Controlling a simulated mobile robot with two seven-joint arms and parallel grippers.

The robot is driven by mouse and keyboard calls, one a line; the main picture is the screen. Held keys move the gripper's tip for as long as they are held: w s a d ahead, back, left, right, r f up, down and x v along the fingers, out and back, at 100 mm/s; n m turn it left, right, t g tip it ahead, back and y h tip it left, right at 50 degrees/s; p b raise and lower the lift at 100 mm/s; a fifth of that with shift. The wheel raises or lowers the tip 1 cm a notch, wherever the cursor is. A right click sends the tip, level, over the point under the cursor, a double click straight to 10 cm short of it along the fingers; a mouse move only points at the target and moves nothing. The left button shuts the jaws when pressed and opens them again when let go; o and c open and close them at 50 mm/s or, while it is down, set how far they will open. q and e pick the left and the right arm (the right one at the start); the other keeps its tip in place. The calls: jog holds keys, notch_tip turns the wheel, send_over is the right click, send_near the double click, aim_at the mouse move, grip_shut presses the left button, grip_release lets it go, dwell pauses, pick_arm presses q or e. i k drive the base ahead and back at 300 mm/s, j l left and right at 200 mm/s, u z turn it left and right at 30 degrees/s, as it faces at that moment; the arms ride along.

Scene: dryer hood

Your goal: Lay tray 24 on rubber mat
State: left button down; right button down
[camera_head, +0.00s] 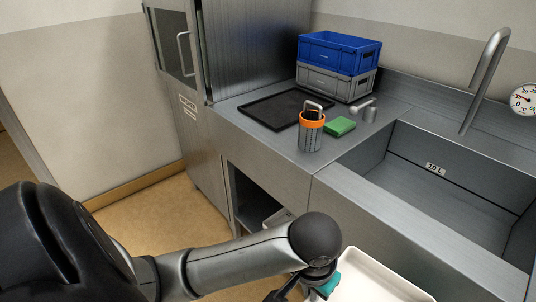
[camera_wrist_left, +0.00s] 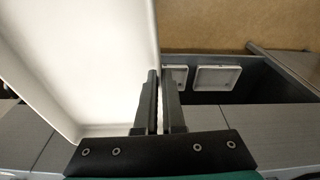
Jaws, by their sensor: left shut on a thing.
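A white, shallow tray (camera_head: 385,280) with a raised rim is at the bottom of the head view, partly cut off by the frame. It fills the left of the left wrist view (camera_wrist_left: 80,60); I see no number on it. My left gripper (camera_wrist_left: 160,78) is shut on the tray's rim, one finger on each side. In the head view its fingertips are hard to make out. The black rubber mat (camera_head: 265,110) lies on the steel counter, left of the sink, and the tray is apart from it. My right gripper is not in view.
An orange-rimmed canister (camera_head: 311,134) stands at the mat's front right corner, beside a green sponge (camera_head: 340,126). Stacked blue (camera_head: 339,52) and grey (camera_head: 335,84) crates stand behind. A sink (camera_head: 440,180) is right. White pieces (camera_wrist_left: 217,78) lie in the open lower compartment.

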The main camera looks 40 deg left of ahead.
aim_at(287, 106)
jog(key=j, duration=0.9)
jog(key=i+j, duration=0.1)
jog(key=j, duration=0.8)
